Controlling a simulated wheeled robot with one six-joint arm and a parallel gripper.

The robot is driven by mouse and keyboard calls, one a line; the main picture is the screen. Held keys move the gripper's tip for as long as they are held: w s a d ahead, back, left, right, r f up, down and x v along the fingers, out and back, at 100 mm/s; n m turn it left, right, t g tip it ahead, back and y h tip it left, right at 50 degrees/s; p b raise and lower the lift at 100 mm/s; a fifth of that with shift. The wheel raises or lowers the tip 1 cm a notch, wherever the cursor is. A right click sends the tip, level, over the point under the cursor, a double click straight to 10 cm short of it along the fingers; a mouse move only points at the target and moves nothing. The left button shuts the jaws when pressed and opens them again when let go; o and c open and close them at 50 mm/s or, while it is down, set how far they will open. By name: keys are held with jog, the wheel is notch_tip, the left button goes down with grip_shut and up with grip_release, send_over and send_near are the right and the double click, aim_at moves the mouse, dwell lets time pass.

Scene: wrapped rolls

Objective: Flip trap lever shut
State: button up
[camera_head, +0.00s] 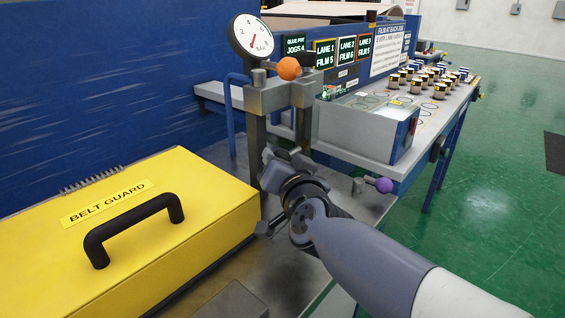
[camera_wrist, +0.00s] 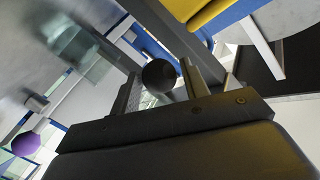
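My gripper (camera_head: 284,164) is low in front of the grey post frame in the head view. In the wrist view my gripper (camera_wrist: 160,78) has its two fingers apart, with a dark round knob (camera_wrist: 159,75) showing between their tips. I cannot tell whether either finger touches the knob. A lever with a purple ball (camera_head: 384,185) sticks out to the right of my gripper; the purple ball is also at the left of the wrist view (camera_wrist: 26,144). An orange ball (camera_head: 289,68) sits at the top of the posts. No label shows which is the trap lever.
A yellow belt guard (camera_head: 205,210) with a black handle stands at left. A pressure gauge (camera_head: 251,37) is above the posts. A grey bin (camera_head: 363,128) and several jars (camera_head: 416,86) are on the bench behind. Green floor is clear at right.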

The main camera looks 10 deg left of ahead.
jog(key=shift+s, duration=0.1)
jog(key=p+v, duration=0.4)
jog(key=v, duration=0.6)
jog(key=shift+s+d+p, duration=0.2)
jog(key=shift+s+p, duration=0.1)
jog(key=shift+p, duration=0.05)
jog(key=shift+w+f, duration=0.1)
jog(key=b+x, duration=0.4)
jog(key=x, duration=0.6)
jog(key=shift+w+a+b, duration=0.15)
jog(key=shift+w+b, duration=0.15)
jog(key=shift+b, duration=0.1)
